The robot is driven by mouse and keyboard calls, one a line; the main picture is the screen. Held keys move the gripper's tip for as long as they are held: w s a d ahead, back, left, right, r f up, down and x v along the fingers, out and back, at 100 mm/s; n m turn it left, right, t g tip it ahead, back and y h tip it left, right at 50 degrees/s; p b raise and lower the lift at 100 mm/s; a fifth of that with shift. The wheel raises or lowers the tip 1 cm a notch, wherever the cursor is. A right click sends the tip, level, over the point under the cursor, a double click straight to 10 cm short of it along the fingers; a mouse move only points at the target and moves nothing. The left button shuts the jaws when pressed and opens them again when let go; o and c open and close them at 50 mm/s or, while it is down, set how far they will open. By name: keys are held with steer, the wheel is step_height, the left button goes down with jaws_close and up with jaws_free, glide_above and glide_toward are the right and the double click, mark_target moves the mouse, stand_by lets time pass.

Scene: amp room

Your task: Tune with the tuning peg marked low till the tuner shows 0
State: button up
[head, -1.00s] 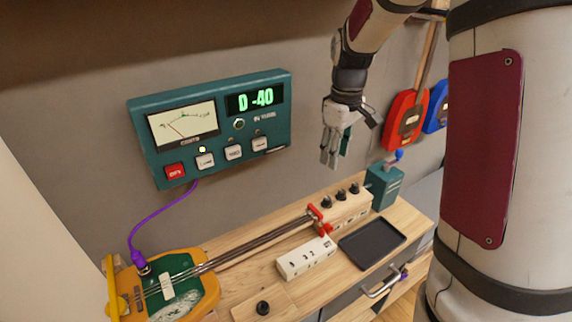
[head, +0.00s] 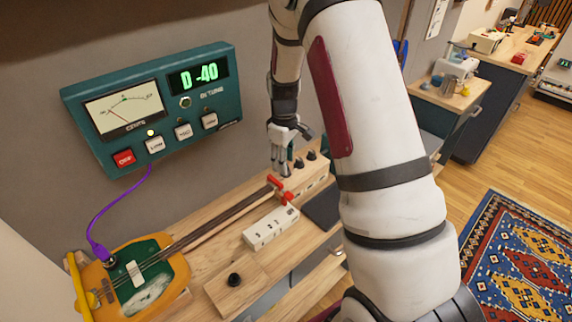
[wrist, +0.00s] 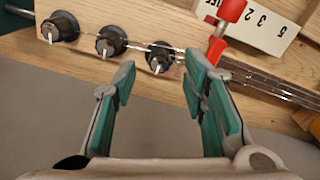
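The teal tuner (head: 152,100) on the wall reads "D -40" in green, and a small light glows above its second button. A yellow and green string instrument (head: 130,280) lies on the bench, its strings running to a wooden block with three black tuning pegs. In the wrist view these are the left peg (wrist: 60,27), middle peg (wrist: 111,41) and right peg (wrist: 160,57). I cannot read which is marked low. My gripper (wrist: 160,78) is open and empty, its teal fingers either side of the right peg's line, apparently just short of it. In the head view my gripper (head: 281,168) is beside the block.
A red clamp-like part (wrist: 222,30) stands close to the right finger. A dark tray (head: 322,208) is partly hidden by my arm. A purple cable (head: 115,205) joins tuner and instrument.

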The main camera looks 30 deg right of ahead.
steer(key=shift+f, duration=1.2)
jaws_close()
steer(key=shift+m, duration=0.3)
